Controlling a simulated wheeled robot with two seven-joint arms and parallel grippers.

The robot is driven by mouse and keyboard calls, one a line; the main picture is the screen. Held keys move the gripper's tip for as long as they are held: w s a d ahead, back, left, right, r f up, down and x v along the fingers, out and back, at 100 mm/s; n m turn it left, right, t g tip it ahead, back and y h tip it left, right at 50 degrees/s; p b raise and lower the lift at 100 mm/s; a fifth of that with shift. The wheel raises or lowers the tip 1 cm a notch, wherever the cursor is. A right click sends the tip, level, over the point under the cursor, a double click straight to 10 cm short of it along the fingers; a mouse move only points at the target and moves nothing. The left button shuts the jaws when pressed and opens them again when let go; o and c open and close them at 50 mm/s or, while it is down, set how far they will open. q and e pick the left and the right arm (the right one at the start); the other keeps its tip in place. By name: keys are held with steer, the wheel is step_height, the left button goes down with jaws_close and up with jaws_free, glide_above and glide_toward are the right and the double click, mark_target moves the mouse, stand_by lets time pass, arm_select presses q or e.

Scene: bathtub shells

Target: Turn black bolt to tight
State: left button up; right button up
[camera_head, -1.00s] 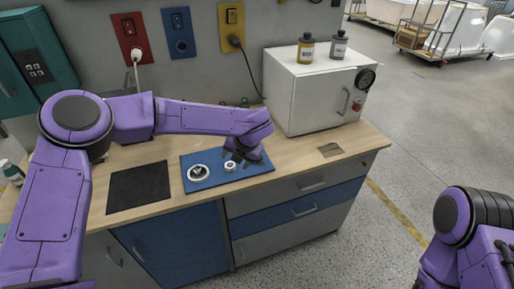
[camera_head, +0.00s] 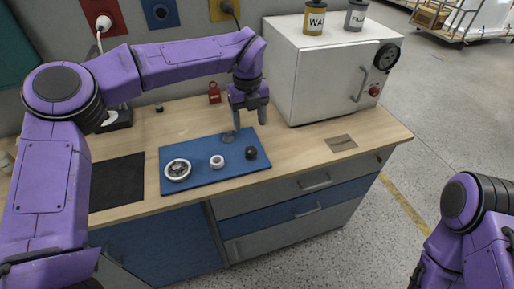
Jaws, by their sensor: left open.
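The black bolt (camera_head: 251,153) is a small dark round knob at the right part of the blue board (camera_head: 205,178) on the workbench. My left gripper (camera_head: 249,118) points down above the far right edge of the board, behind the bolt in the picture and apart from it. Its fingers are spread, with nothing between them. On the same board are a silver-rimmed round fitting (camera_head: 178,170), a small white ring (camera_head: 217,161) and a flat grey disc (camera_head: 229,137). My right gripper is outside the picture; only part of the right arm shows at the lower right.
A red padlock-like item (camera_head: 214,92) is at the back. A black mat (camera_head: 118,182) lies left of the board. The bench (camera_head: 300,150) is mostly clear front right.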

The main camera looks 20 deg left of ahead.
mark_target(252, 150)
arm_select(q)
steer(key=f+p, duration=0.1)
steer(key=f, duration=0.4)
steer(key=f+p, duration=0.1)
steer(key=f, duration=0.4)
steer(key=shift+w+d+f+p, duration=0.15)
steer(key=shift+d+f+p, duration=0.05)
steer(key=shift+p, duration=0.2)
steer(key=shift+w+f, duration=0.1)
steer(key=shift+f, duration=0.45)
steer(key=c, duration=1)
steer(key=shift+c, duration=0.2)
